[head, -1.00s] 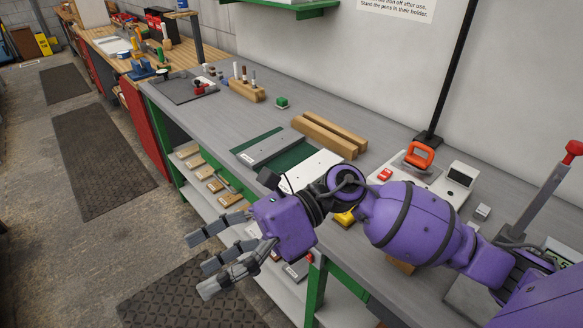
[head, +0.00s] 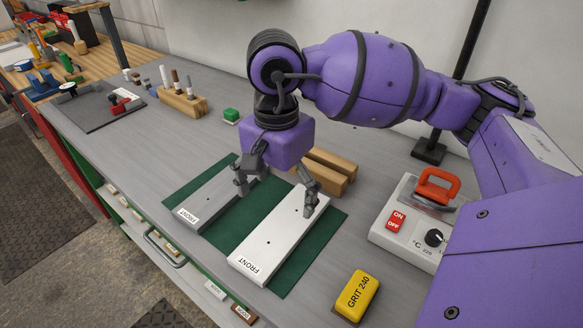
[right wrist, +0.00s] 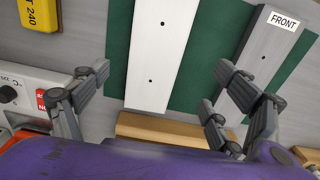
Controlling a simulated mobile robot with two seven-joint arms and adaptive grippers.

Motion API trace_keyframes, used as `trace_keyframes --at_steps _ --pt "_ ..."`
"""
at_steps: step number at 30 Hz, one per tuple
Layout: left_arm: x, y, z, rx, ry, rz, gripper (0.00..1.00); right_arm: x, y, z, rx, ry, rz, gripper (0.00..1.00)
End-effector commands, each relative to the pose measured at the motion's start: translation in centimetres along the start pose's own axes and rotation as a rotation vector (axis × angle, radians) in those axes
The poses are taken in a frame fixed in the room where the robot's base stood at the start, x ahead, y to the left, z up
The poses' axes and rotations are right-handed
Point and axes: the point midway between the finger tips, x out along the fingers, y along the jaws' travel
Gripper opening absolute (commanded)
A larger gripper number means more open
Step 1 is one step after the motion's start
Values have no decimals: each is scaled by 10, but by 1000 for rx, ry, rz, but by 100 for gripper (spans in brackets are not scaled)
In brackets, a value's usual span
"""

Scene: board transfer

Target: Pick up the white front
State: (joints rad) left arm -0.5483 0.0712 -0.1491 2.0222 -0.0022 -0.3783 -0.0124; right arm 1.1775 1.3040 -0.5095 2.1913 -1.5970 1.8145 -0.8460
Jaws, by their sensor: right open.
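The white front (head: 268,243) is a flat white board with a FRONT label at its near end. It lies on a green mat (head: 217,236). In the right wrist view the white front (right wrist: 160,52) shows between my right gripper's spread fingers. My right gripper (head: 277,197) is open and empty, pointing down over the far part of the board. I cannot tell whether a finger touches it. A grey front (head: 207,203), also labelled FRONT, lies on the mat to the left. It also shows in the right wrist view (right wrist: 272,55). My left gripper is not in view.
Wooden blocks (head: 325,170) lie just behind the mat. A yellow GRIT 240 block (head: 356,296) lies to the right, near an orange-handled iron (head: 437,188) and its control unit (head: 397,233). A pen holder (head: 182,104) and green block (head: 231,115) stand farther back.

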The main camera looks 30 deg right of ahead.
Motion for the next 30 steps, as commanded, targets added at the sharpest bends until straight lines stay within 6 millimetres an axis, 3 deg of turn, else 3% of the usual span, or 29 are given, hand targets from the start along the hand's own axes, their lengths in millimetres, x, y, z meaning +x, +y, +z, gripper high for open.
trace_keyframes --at_steps 11,19,27,30 --pt "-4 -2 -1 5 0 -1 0 36 3 -2 -1 6 2 88" --pt "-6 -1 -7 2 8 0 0 73 5 -2 -1 5 2 88" --pt "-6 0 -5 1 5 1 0 77 4 -3 -1 5 -1 88" --pt "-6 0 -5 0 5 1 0 77 4 -3 -1 5 -1 78"
